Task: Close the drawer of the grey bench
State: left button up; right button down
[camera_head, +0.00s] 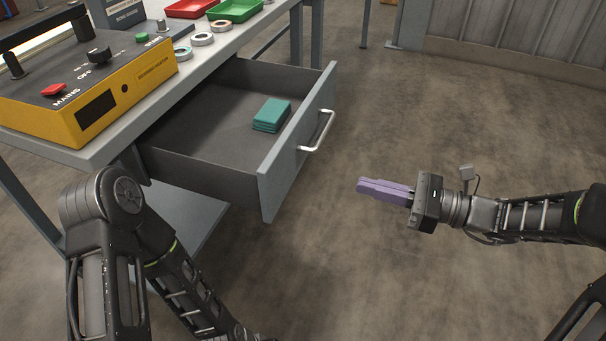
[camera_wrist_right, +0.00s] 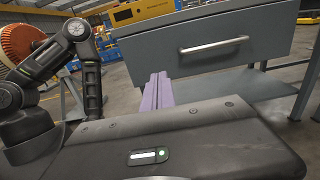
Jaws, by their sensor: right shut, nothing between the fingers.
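The grey bench (camera_head: 105,150) stands at the left in the head view. Its drawer (camera_head: 285,150) is pulled well out, with a folded teal cloth-like stack (camera_head: 270,115) inside near the front. The silver bar handle (camera_head: 319,132) is on the drawer front and also shows in the right wrist view (camera_wrist_right: 213,45). My right gripper (camera_head: 360,186), with purple fingers, is shut and empty. It is to the right of the drawer front, apart from it. Its fingers (camera_wrist_right: 158,88) appear below and left of the handle in the wrist view. My left arm is at lower left; its gripper is not visible.
A yellow control box (camera_head: 125,95) stands on the bench top, with several rings, a red tray (camera_head: 190,8) and a green tray (camera_head: 235,10) beyond it. The floor (camera_head: 440,120) right of the drawer is clear. A corrugated wall panel (camera_head: 520,45) stands at the back right.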

aim_at(288, 167)
jog(key=shift+a, duration=0.1)
